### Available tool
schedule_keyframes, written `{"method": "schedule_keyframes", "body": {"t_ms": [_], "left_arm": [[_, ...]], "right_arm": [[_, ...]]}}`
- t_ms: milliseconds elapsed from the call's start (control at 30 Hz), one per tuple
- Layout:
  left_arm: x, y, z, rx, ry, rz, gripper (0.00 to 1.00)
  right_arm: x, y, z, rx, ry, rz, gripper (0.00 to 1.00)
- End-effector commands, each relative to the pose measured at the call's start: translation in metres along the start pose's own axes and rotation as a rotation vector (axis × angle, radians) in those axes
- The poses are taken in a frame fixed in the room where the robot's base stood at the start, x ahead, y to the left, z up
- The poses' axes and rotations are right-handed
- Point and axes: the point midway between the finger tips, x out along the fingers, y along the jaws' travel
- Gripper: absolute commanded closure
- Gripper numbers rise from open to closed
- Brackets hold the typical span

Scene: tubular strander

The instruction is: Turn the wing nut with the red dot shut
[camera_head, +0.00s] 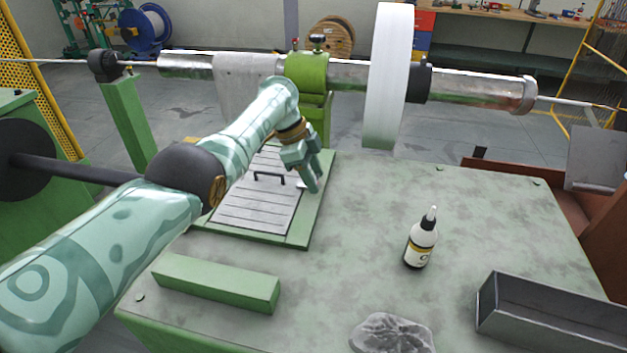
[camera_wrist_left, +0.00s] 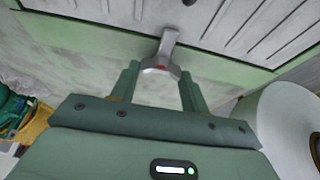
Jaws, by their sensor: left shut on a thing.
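The grey metal wing nut with the red dot (camera_wrist_left: 169,46) sits at the edge of a slatted cover plate (camera_wrist_left: 225,22) in the left wrist view. The red dot shows at its near end. My left gripper (camera_wrist_left: 160,74) has one finger on each side of that end and is shut on it. In the head view my left gripper (camera_head: 313,186) points down at the right edge of the slatted cover (camera_head: 250,215), which has a black handle (camera_head: 269,178). The nut is mostly hidden there by the gripper. My right gripper is not in view.
The machine's tube and white disc (camera_head: 388,80) stand behind. The table's middle is clear.

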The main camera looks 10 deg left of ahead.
Motion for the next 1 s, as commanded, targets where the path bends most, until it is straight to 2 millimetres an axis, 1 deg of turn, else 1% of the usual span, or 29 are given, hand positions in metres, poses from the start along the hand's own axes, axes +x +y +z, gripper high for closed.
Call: {"method": "schedule_keyframes", "body": {"t_ms": [33, 567, 600, 667, 933, 1000], "left_arm": [[0.0046, 0.0012, 0.0015, 0.008, -0.002, 0.011, 0.77], [0.0022, 0.0013, 0.0005, 0.031, -0.002, 0.018, 0.77], [0.0022, 0.0012, 0.0006, 0.031, -0.002, 0.018, 0.49], [0.002, 0.0011, 0.0005, 0.03, -0.002, 0.018, 0.33], [0.0002, 0.0003, 0.0002, 0.029, -0.002, 0.014, 0.33], [-0.0036, 0.0001, 0.0, 0.029, -0.001, 0.013, 0.33]], "right_arm": [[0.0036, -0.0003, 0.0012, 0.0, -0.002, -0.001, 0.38], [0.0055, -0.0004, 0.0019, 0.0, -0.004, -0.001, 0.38], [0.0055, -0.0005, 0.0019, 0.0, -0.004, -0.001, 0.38], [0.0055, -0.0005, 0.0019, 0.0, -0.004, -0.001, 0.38], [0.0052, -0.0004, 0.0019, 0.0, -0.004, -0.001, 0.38], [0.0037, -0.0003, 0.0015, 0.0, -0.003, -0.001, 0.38]]}}
